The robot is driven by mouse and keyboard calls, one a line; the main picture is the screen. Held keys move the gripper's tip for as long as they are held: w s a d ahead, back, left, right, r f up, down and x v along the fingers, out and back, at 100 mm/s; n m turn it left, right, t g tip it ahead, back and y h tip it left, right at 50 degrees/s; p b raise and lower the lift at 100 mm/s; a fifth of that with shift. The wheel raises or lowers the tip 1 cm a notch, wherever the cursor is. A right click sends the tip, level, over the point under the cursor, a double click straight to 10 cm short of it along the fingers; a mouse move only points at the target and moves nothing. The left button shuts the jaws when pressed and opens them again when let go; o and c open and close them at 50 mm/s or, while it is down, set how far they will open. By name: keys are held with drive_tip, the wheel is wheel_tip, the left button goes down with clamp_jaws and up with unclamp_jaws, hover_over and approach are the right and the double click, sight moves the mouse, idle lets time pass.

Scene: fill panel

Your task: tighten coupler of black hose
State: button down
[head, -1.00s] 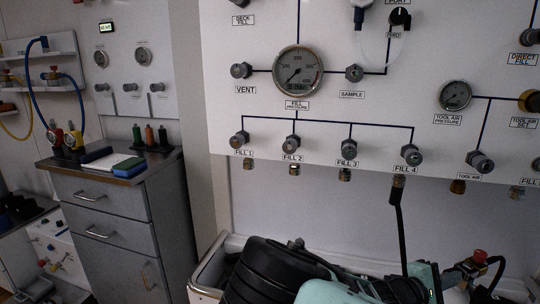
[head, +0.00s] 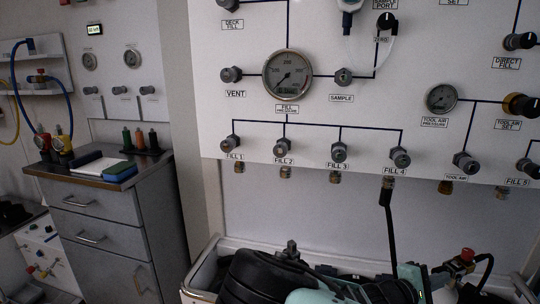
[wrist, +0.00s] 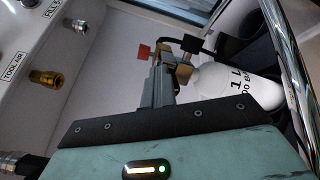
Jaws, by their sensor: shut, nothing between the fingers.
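In the head view the black hose (head: 391,228) hangs from the FILL 4 port. Its coupler (head: 387,190) is up at that port, below the FILL 4 knob (head: 400,157); how tight it is cannot be told. In the wrist view the silver and black coupler end (wrist: 14,162) shows at the lower left edge. My gripper (wrist: 158,72) has its grey fingers shut and empty. They point at a brass valve (wrist: 182,76) with a red knob (wrist: 143,52), apart from the coupler. In the head view my gripper is low, right of the hose, its fingertips hard to make out.
A white cylinder (wrist: 240,88) lies beyond my fingers, near a shiny rail (wrist: 287,70). The red-knobbed valve (head: 466,258) also shows in the head view. Brass fittings, such as the TOOL AIR one (head: 445,187), hang under the panel (head: 225,115). A grey drawer cabinet (head: 100,235) stands left.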

drive_tip(key=shift+s+f+p, duration=0.25)
drive_tip(key=shift+f+p, duration=0.4)
drive_tip(key=shift+p, duration=0.4)
drive_tip(key=shift+s+d+r, duration=0.1)
idle(0.3)
drive_tip(key=v, duration=0.4)
drive_tip(key=p+v, duration=0.1)
drive_tip(key=v, duration=0.1)
drive_tip(key=shift+s+d, duration=0.1)
drive_tip(key=shift+s, duration=0.2)
idle(0.3)
drive_tip(key=w+d+r+m+g+b, duration=0.1)
drive_tip(key=w+d+r, duration=0.1)
drive_tip(key=d, duration=0.3)
drive_tip(key=shift+w+g, duration=0.4)
drive_tip(key=shift+w, duration=0.35)
